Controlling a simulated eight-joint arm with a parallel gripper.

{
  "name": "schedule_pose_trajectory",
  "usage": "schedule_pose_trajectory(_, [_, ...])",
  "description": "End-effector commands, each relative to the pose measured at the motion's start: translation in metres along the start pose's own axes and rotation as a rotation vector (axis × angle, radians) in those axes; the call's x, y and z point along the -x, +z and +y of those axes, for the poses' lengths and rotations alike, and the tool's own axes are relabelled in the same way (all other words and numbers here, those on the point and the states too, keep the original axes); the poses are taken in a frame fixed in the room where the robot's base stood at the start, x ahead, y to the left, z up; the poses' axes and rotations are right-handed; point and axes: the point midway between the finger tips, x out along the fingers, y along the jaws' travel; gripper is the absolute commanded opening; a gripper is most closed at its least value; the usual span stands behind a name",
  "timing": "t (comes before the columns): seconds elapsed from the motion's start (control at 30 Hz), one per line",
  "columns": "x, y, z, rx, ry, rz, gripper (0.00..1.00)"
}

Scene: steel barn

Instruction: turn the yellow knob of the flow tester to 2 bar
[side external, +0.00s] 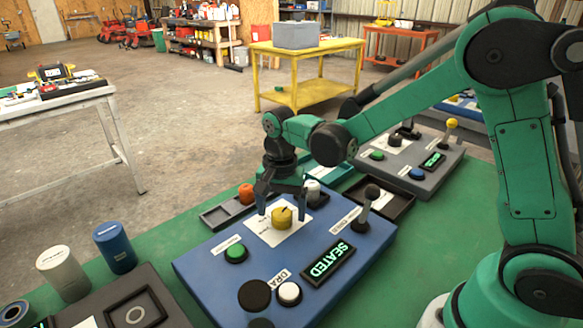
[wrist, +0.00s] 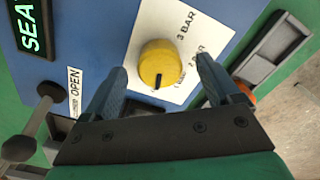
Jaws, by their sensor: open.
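The yellow knob (side external: 281,219) stands on a white label plate on the blue flow tester (side external: 205,270). In the wrist view the knob (wrist: 158,64) has a dark pointer line aimed toward the bottom of the picture. A "3 BAR" mark (wrist: 186,25) shows at its upper right; the mark below it at the right is partly hidden by a finger, and a lower one is only partly visible. My gripper (side external: 282,207) is open over the knob, one finger on each side. In the wrist view the fingers of my gripper (wrist: 162,66) stand apart from the knob.
The tester also carries a lit "SEATED" display (side external: 328,263), a black-topped lever (side external: 365,204), a green button (side external: 236,252) and a white button (side external: 289,292). An orange cylinder (side external: 246,194) stands in a grey tray behind. A grey tester (side external: 420,160) sits at the back right.

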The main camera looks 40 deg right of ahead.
Motion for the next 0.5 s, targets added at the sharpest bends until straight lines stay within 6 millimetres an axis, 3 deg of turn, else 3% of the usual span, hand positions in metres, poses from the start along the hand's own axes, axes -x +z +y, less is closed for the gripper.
schedule_pose_trajectory(0.37, [-0.0089,0.0001,0.0003,0.001,-0.001,0.0,0.83])
schedule_pose_trajectory(0.5, [-0.0087,0.0001,0.0003,0.001,-0.001,0.0,0.46])
